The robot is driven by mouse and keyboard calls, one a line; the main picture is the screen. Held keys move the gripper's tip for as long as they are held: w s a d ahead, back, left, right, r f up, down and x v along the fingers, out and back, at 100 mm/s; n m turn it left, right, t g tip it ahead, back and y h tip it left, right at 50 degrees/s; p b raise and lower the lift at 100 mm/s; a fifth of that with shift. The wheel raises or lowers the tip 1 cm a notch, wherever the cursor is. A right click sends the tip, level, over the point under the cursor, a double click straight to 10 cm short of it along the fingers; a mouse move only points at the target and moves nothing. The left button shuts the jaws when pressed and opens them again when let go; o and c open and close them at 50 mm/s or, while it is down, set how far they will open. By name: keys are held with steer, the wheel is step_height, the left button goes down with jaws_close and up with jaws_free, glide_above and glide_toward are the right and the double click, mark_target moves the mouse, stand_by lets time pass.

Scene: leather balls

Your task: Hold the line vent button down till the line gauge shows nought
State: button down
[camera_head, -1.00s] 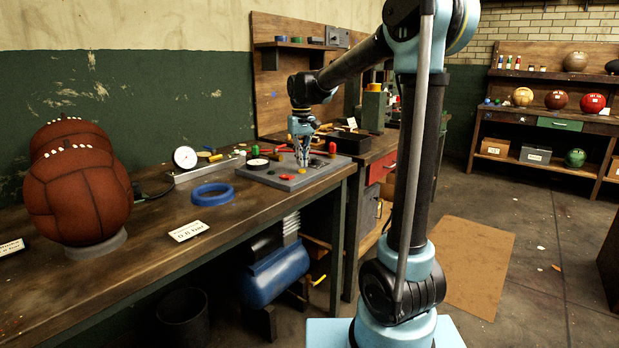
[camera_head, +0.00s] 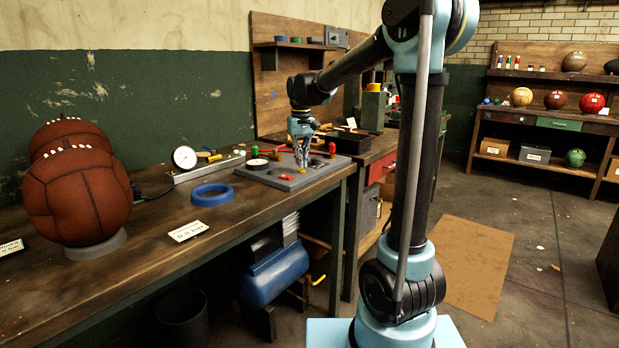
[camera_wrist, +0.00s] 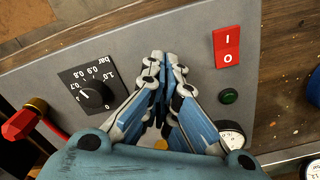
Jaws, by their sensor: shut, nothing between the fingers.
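My gripper (camera_head: 303,160) is shut and empty over the grey control panel (camera_head: 290,184). In the wrist view its closed fingertips (camera_wrist: 164,62) point at bare panel (camera_wrist: 140,40), between the knob and the red switch; I cannot tell whether they touch it. A green button (camera_wrist: 229,96) is to their right. A yellow round part (camera_wrist: 160,145) shows partly between the finger links. No label shows which is the line vent button. A white-faced gauge (camera_wrist: 232,130) is partly hidden by my finger; its reading cannot be made out.
A black knob (camera_wrist: 95,95) with a bar scale and a red I/O switch (camera_wrist: 227,47) flank the fingers. A red fitting (camera_wrist: 22,122) is at the left. In the head view a dial gauge (camera_head: 185,157), blue ring (camera_head: 211,194) and leather ball (camera_head: 78,196) stand on the bench.

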steer(key=shift+f, duration=0.95)
stand_by(7.0)
